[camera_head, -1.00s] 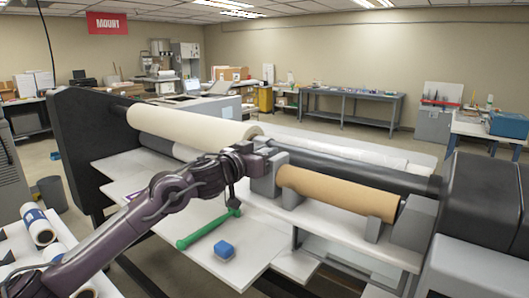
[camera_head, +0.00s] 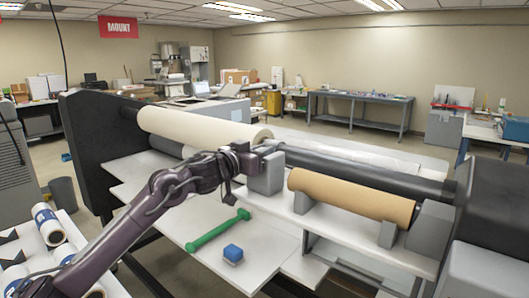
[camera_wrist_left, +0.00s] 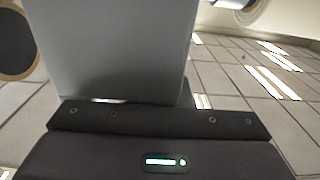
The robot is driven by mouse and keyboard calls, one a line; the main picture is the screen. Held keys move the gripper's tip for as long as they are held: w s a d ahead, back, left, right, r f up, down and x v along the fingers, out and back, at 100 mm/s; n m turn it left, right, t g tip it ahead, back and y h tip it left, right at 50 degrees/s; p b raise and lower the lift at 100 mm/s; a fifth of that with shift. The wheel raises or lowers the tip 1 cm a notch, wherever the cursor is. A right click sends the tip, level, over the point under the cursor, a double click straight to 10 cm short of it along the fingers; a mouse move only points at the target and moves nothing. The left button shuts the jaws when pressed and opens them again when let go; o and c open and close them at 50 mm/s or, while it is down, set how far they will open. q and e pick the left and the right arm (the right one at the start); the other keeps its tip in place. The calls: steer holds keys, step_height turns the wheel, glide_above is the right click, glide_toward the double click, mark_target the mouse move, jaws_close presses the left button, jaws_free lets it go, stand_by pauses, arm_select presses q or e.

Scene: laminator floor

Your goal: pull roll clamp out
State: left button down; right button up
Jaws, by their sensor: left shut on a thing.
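The roll clamp appears to be the grey block (camera_head: 267,175) at the left end of the brown cardboard roll (camera_head: 350,196) in the head view. A narrow gap shows between block and roll. My left gripper (camera_head: 249,158) is at the block's upper left, shut on it; its fingertips are hard to make out. In the left wrist view a large grey face (camera_wrist_left: 110,50), likely the same block, stands right against my dark gripper body and hides the fingers. My right gripper is not in view.
A cream roll (camera_head: 200,126) and a dark bar (camera_head: 370,172) lie behind the clamp. Grey cradles (camera_head: 388,234) hold the brown roll. A dark end housing (camera_head: 490,210) stands at right.

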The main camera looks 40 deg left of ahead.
arm_select(q)
steer(key=c, duration=1.6)
jaws_free()
steer(key=shift+a+r, duration=0.15)
steer(key=shift+a, duration=0.05)
steer(key=shift+o, duration=1.4)
steer(key=shift+a, duration=0.25)
steer(key=shift+s+d, duration=0.1)
steer(key=shift+d, duration=0.1)
steer(key=shift+s+f+b, duration=0.4)
steer(key=shift+s+b, duration=0.15)
steer(key=shift+b, duration=0.1)
steer(key=s+b, duration=0.2)
steer(key=s, duration=0.1)
steer(key=s+b, duration=0.1)
steer(key=s, duration=0.1)
steer(key=shift+s+a+r, duration=0.1)
steer(key=shift+a+r, duration=0.05)
steer(key=shift+a, duration=0.15)
steer(key=shift+s+a, duration=0.1)
steer(key=shift+s, duration=0.45)
steer(key=shift+s+r, duration=0.1)
steer(key=shift+s, duration=0.05)
